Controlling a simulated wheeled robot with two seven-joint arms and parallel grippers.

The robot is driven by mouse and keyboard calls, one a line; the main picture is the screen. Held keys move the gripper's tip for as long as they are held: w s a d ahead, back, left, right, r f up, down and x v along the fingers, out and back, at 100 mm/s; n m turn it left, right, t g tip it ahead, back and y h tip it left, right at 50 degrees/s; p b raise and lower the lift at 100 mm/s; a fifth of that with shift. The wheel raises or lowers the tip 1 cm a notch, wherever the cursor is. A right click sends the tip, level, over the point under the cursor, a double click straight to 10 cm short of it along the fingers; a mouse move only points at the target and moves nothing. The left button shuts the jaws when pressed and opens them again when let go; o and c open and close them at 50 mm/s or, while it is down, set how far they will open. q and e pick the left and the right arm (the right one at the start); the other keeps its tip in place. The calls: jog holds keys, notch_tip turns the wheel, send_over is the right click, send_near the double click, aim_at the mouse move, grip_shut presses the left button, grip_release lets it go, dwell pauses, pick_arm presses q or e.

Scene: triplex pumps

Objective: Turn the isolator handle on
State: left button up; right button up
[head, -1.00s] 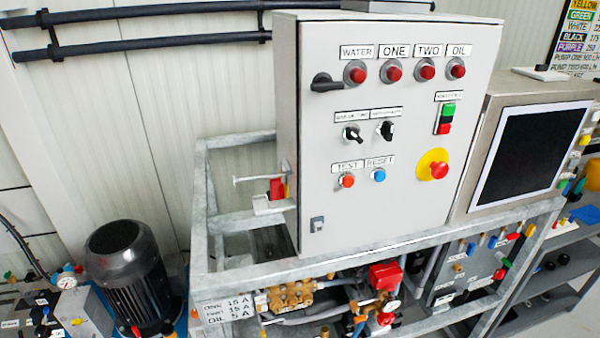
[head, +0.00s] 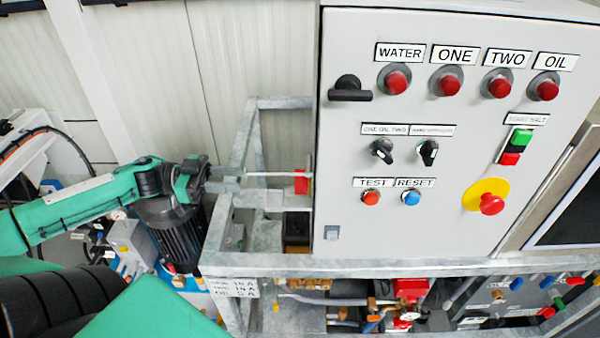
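The isolator on the left side of the grey control cabinet (head: 440,215) shows as a red block (head: 301,183) with a thin pale handle (head: 268,174) reaching out to the left, roughly level. My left gripper (head: 238,177) comes in from the left, at the free outer end of the handle. Its two grey fingers look apart, one above the other, with the handle's tip near them. I cannot tell whether they touch it. My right gripper is not in view.
A black door handle (head: 350,90), red lamps, switches and a red emergency button (head: 491,204) are on the cabinet front. A galvanized frame (head: 245,150) stands around the cabinet's left side. A dark motor (head: 172,235) is below my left arm.

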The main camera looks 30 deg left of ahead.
pick_arm(q)
send_near(301, 182)
jog(key=w+d, duration=0.1)
jog(key=shift+p+x, duration=0.45)
jog(key=shift+x, duration=2.45)
jog(key=shift+w+a, duration=0.1)
jog(key=shift+w, duration=0.05)
grip_shut()
